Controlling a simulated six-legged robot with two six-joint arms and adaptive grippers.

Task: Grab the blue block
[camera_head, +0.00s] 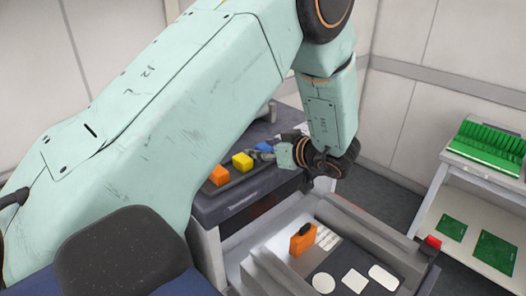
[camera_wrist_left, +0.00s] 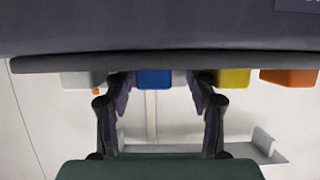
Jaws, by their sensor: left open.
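The blue block (camera_head: 263,147) sits on the dark top of a trolley, in line with a yellow block (camera_head: 242,161) and an orange block (camera_head: 219,175). In the left wrist view, which appears upside down, the blue block (camera_wrist_left: 154,79) shows between the two fingers of my left gripper (camera_wrist_left: 162,88). The fingers stand apart, one on each side of it, and no contact is visible. In the head view my left gripper (camera_head: 272,153) is at the blue block and partly covers it. My right gripper is not in view.
The wrist view also shows the yellow block (camera_wrist_left: 233,78), the orange block (camera_wrist_left: 288,77) and a whitish block (camera_wrist_left: 76,80). An orange item (camera_head: 302,239) stands on a lower trolley with white shapes. A white shelf (camera_head: 450,168) with green boards is at the right.

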